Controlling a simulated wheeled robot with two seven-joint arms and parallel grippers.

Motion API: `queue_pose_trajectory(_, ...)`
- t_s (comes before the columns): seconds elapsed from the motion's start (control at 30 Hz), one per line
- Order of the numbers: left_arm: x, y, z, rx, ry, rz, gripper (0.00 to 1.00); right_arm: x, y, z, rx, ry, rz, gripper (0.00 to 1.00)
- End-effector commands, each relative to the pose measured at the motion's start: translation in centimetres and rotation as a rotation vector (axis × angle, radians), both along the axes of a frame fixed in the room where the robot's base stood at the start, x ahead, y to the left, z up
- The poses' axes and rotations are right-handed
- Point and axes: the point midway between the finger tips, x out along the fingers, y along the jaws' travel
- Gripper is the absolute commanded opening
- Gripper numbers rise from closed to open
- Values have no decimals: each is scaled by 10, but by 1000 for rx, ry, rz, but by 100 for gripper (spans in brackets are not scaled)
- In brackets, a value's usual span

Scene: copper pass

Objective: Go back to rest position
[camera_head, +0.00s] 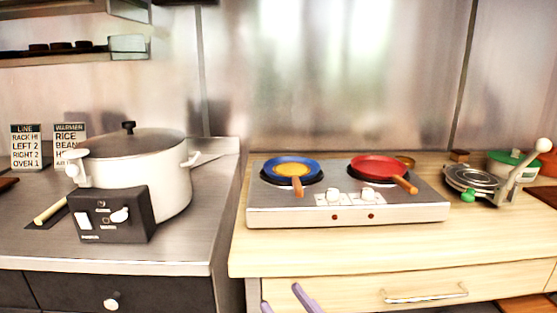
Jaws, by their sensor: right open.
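My right gripper (282,296) shows only as two pale purple fingertips at the bottom edge, in front of the light wood drawer front. Its fingers are apart with nothing between them, and the rest of that arm is out of the frame. My left gripper is not in view.
A two-burner hot plate (405,213) on the wood counter (340,254) carries a blue pan (273,164) and a red pan (375,166). A large white pot cooker (150,175) stands on the left counter. A press with a raised lever (516,172) is at right. The wood counter's front strip is clear.

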Motion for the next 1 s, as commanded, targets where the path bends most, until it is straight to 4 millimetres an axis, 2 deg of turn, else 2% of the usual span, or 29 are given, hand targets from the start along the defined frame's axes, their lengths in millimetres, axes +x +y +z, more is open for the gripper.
queue_pose_trajectory(0.03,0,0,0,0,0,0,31,-7,-18,-37,-12,113,-70,45)
queue_pose_trajectory(0.13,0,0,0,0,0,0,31,-27,-51,-104,-61,315,-181,45)
queue_pose_trajectory(0.2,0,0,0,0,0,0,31,-50,-72,-149,-101,453,-239,45)
queue_pose_trajectory(0.3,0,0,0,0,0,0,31,-92,-98,-205,-163,642,-296,45)
queue_pose_trajectory(0.4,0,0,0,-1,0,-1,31,-137,-117,-248,-220,801,-326,45)
queue_pose_trajectory(0.5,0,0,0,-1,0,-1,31,-174,-130,-275,-263,920,-336,45)
queue_pose_trajectory(0.63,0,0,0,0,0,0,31,-203,-138,-294,-297,1006,-338,45)
queue_pose_trajectory(0.73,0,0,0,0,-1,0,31,-211,-140,-298,-305,1028,-338,45)
queue_pose_trajectory(1.0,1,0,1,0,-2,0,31,-211,-140,-298,-305,1029,-338,45)
